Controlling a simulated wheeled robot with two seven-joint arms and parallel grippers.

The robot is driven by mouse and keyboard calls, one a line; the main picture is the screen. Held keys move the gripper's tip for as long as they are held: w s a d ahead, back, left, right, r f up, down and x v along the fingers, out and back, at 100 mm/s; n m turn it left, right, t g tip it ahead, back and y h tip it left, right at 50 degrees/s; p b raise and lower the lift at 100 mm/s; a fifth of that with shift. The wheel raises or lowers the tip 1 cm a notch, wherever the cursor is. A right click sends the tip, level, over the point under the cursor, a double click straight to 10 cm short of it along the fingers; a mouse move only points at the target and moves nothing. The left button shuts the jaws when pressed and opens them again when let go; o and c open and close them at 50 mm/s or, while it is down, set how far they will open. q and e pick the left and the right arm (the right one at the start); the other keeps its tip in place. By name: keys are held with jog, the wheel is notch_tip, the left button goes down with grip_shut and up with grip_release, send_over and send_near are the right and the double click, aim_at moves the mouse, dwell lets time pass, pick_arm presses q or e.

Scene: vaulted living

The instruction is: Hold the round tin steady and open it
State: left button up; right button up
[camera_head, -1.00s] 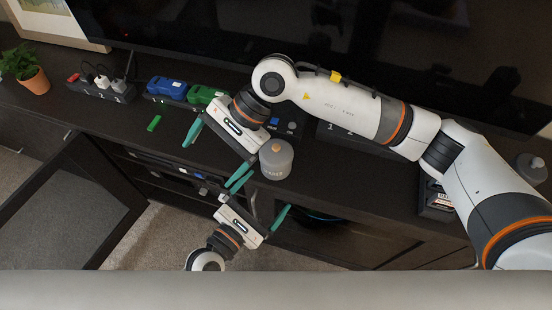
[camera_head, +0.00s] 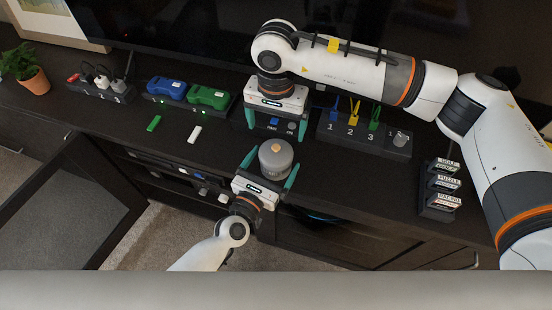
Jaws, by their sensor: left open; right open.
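The round tin (camera_head: 276,158) is a grey cylinder with a small orange knob on its lid, and the lid is on. It stands upright near the front edge of the dark cabinet top. My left gripper (camera_head: 271,170) is open, with its green fingers on either side of the tin; I cannot tell whether they touch it. My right gripper (camera_head: 277,128) is open and empty behind the tin, its fingers spread and pointing down the picture. The tin's lower front is partly hidden by my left gripper.
Blue (camera_head: 168,88) and green (camera_head: 209,97) devices sit in a dock at the left. A numbered rack (camera_head: 340,142) and a stack of labelled cases (camera_head: 440,190) stand at the right. A white stick (camera_head: 194,134) and a green one (camera_head: 154,124) lie on the top. A cabinet door (camera_head: 75,205) hangs open.

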aim_at(276, 147)
pick_arm(q)
jog(key=shift+x, duration=1.1)
jog(key=c, duration=1.5)
pick_arm(e)
jog(key=shift+c, duration=0.4)
pick_arm(q)
jog(key=shift+o, duration=0.2)
pick_arm(e)
notch_tip(276, 147, down, 8)
jog(key=m, duration=0.3)
jog(key=shift+r+m, duration=0.1)
jog(key=shift+m, duration=0.3)
jog(key=shift+c, duration=0.2)
jog(key=c, duration=1.2)
pick_arm(q)
jog(key=shift+s, duration=0.1)
pick_arm(e)
jog(key=shift+c, duration=1.1)
